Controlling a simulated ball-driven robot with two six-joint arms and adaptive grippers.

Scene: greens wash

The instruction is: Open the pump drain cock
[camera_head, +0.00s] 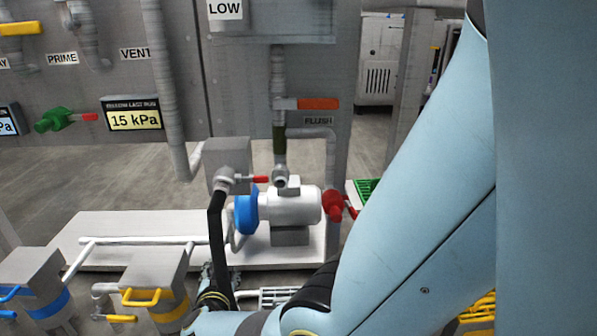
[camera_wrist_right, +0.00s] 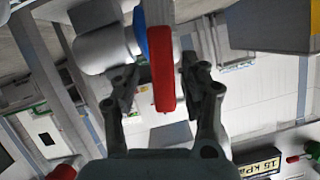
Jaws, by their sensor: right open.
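The pump shows in the head view as a white cylindrical body (camera_head: 292,207) with a blue ring (camera_head: 246,215) at its left end. A small red lever (camera_head: 262,179) sits on a grey fitting above the blue ring, and a red fitting (camera_head: 333,204) is at the pump's right. My right gripper (camera_wrist_right: 160,72) is open in the right wrist view, with a red bar-shaped handle (camera_wrist_right: 162,85) between its fingers. A gap shows beside the right finger; contact at the left finger cannot be told. I cannot tell which head-view part this handle is. My left gripper is out of view.
A black hose (camera_head: 217,235) hangs in front of the pump's left end. Yellow-banded (camera_head: 165,305) and blue-banded (camera_head: 45,300) grey units stand at lower left. A grey panel carries an orange lever (camera_head: 318,103) and a 15 kPa display (camera_head: 133,114). My right arm covers the right side.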

